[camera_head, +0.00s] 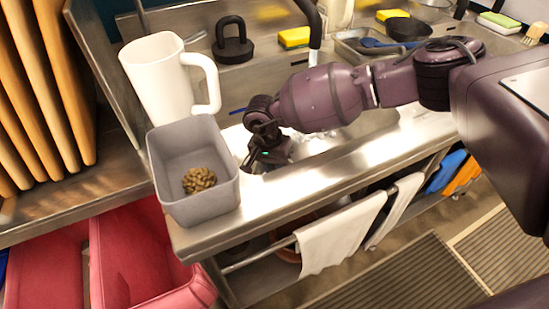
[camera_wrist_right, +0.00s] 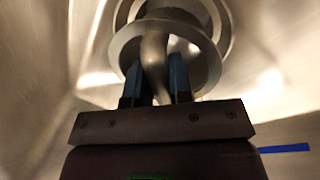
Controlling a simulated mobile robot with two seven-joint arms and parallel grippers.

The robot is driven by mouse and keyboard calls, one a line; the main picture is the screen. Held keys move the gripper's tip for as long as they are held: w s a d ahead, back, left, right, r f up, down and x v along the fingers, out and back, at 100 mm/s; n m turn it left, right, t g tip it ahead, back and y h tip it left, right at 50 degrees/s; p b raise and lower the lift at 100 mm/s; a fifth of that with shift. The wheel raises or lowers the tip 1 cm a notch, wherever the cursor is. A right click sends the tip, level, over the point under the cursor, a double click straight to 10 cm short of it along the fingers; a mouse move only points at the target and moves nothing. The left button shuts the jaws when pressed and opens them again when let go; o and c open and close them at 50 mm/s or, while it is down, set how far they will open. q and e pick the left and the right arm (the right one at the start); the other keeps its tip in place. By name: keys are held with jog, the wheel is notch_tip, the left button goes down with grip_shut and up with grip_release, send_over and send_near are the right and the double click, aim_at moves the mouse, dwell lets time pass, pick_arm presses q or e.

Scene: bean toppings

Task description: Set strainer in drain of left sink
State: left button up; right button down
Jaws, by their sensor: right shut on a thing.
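The strainer (camera_wrist_right: 207,68) is a metal ring-shaped piece with a curved stem in its middle. My right gripper (camera_wrist_right: 155,72) is shut on this stem, a finger on each side. In the right wrist view a second metal ring, seemingly the drain (camera_wrist_right: 228,18), shows behind the strainer and roughly in line with it. I cannot tell whether the two touch. In the head view my right gripper (camera_head: 262,160) points down at the left sink, and the strainer is hidden there. My left gripper is not in view.
A grey bin (camera_head: 160,165) with a brown clump (camera_head: 199,180) stands left of my gripper on the counter edge. A white pitcher (camera_head: 155,75) stands behind it. A black weight (camera_head: 232,45), yellow sponge (camera_head: 294,37) and faucet (camera_head: 316,35) are farther back. A blue strip (camera_wrist_right: 284,149) lies in the sink.

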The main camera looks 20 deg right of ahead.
notch_tip(320, 180, down, 3)
jog(key=shift+b, duration=0.35)
jog(key=shift+f+b, duration=0.3)
jog(key=shift+f, duration=0.7)
jog(key=shift+f, duration=0.4)
jog(key=c, duration=0.9)
grip_release()
jog(key=shift+c, duration=0.2)
